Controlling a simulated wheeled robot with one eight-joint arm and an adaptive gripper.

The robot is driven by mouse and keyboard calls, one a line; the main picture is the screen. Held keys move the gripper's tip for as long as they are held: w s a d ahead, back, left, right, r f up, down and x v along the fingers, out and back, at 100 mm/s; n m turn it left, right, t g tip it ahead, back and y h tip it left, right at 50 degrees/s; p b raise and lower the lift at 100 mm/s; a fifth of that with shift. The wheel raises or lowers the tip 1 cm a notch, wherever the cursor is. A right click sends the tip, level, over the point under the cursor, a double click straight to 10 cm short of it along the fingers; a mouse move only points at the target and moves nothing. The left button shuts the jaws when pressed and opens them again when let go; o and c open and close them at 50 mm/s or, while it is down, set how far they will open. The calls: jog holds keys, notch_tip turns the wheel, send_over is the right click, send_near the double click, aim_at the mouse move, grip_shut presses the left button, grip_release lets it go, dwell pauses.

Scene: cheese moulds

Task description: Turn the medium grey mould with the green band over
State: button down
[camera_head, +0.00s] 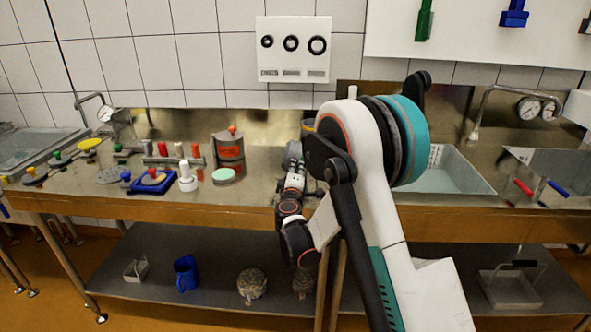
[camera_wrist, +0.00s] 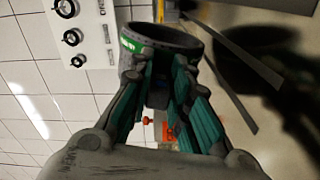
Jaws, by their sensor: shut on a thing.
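The medium grey mould with the green band shows in the wrist view (camera_wrist: 163,46), held at the far end of my fingers. Its round rim faces partly toward the camera, and a short piece of the green band (camera_wrist: 137,46) shows on its left side. My gripper (camera_wrist: 160,66) is shut on its wall, with one finger on each side. In the head view my gripper (camera_head: 293,158) is small above the counter, beside my upper arm. The mould (camera_head: 308,125) shows there only in part, close to the back wall. I cannot tell which end is up.
The steel counter (camera_head: 262,190) holds an orange-labelled steel pot (camera_head: 229,152), a green-topped disc (camera_head: 224,176), a white pegged piece (camera_head: 188,178) and a blue tray (camera_head: 140,187). A sink (camera_head: 440,175) lies at right. A wall panel with three rings (camera_head: 292,48) hangs behind.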

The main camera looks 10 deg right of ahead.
jog(key=m, duration=0.6)
jog(key=shift+a, duration=0.1)
jog(key=m, duration=0.2)
jog(key=shift+a+f+m, duration=0.1)
jog(key=shift+f+m, duration=0.2)
jog(key=shift+f, duration=0.05)
jog(key=shift+s+m, duration=0.1)
jog(key=shift+m, duration=0.5)
jog(key=shift+w+a+f+m, duration=0.1)
jog(key=shift+w+f+m, duration=0.1)
jog(key=shift+f+m, duration=0.3)
jog(key=m, duration=0.2)
jog(key=f+m, duration=0.1)
jog(key=m, duration=0.1)
jog(key=shift+a+f, duration=0.1)
jog(key=shift+f, duration=0.1)
jog(key=c, duration=1.4)
grip_release()
